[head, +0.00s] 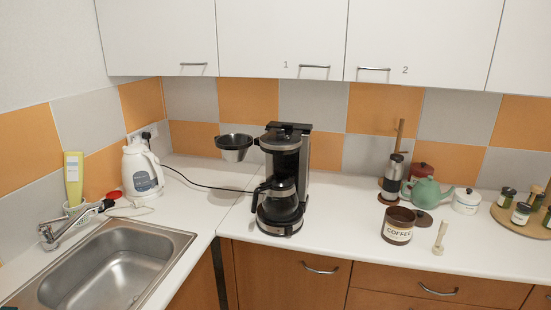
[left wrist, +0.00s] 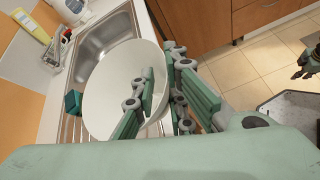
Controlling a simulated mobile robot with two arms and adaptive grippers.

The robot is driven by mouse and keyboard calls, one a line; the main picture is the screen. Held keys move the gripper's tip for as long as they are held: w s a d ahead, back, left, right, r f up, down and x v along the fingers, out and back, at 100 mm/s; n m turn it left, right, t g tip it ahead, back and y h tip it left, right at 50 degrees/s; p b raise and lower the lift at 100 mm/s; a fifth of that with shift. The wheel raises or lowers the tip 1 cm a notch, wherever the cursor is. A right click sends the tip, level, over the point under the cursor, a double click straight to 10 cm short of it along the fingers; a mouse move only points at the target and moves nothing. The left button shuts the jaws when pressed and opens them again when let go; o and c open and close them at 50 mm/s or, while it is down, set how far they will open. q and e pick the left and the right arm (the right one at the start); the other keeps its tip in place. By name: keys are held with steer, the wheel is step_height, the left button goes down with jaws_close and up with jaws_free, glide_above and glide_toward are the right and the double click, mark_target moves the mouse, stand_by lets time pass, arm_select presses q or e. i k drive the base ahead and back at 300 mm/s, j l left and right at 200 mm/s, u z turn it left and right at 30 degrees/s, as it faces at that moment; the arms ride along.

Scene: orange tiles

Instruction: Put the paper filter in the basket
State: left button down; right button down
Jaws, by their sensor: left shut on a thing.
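The filter is held up near the sink, clear of the counter as far as I can see. The basket (head: 235,155), a dark-rimmed cone, sticks out to the left of the black coffee maker (head: 283,175) in the head view. No gripper shows in the head view. Part of my right gripper (left wrist: 305,66) shows at the left wrist view's right edge, too small to judge.
The glass carafe (head: 281,202) stands in the coffee maker. A white kettle (head: 141,171) and the sink (head: 105,268) are to the left. A coffee tin (head: 398,233), wooden scoop (head: 440,238) and teapot (head: 427,193) stand to the right. The counter below the basket is mostly clear.

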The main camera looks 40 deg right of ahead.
mark_target(235, 157)
steer(key=i+l+z, duration=0.15)
steer(key=z, duration=0.2)
steer(key=i+l+z, duration=0.2)
steer(key=z, duration=0.2)
steer(key=i+l+z, duration=0.1)
steer(key=i+z, duration=0.25)
steer(key=k, duration=0.1)
